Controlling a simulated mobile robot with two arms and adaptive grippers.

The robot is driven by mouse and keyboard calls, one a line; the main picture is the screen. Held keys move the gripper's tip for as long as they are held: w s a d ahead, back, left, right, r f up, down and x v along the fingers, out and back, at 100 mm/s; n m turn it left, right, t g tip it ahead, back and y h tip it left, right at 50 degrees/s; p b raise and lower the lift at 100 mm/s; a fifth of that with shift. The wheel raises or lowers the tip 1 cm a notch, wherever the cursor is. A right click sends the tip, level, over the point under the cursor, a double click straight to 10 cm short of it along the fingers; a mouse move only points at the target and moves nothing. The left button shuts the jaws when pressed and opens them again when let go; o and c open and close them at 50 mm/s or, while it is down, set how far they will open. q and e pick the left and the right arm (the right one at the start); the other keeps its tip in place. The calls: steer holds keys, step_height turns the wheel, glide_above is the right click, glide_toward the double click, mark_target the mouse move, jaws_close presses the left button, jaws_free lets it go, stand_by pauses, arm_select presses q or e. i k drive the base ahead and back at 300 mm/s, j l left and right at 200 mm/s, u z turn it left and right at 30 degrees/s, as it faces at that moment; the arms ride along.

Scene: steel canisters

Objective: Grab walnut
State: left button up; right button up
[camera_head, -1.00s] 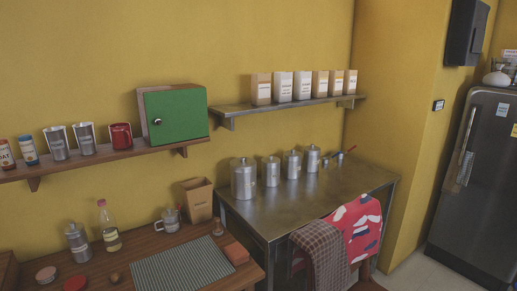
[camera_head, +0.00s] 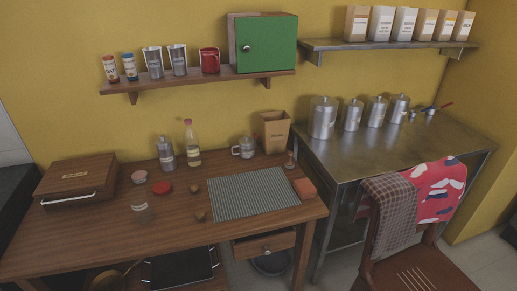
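A small round brown object that looks like the walnut (camera_head: 200,216) rests on the wooden table (camera_head: 90,237), just left of the grey striped mat (camera_head: 253,194). It is too small to make out surface detail. Nothing covers it. Neither of my grippers is in view.
Near it are a red lid (camera_head: 162,187), a glass jar (camera_head: 139,205), a metal canister (camera_head: 165,153) and a bottle (camera_head: 192,145). A wooden box (camera_head: 77,180) stands at left. A chair (camera_head: 412,268) stands at right. A shelf (camera_head: 200,80) hangs above.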

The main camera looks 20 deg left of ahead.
mark_target(200, 214)
steer(key=i+l, duration=0.15)
steer(key=l, duration=0.25)
steer(key=i+l, duration=0.15)
steer(key=l, duration=0.25)
steer(key=i+l, duration=0.15)
steer(key=l, duration=0.25)
steer(key=u, duration=0.4)
steer(key=l+u, duration=0.15)
steer(key=u, duration=0.65)
steer(key=l+u, duration=0.1)
steer(key=u, duration=0.3)
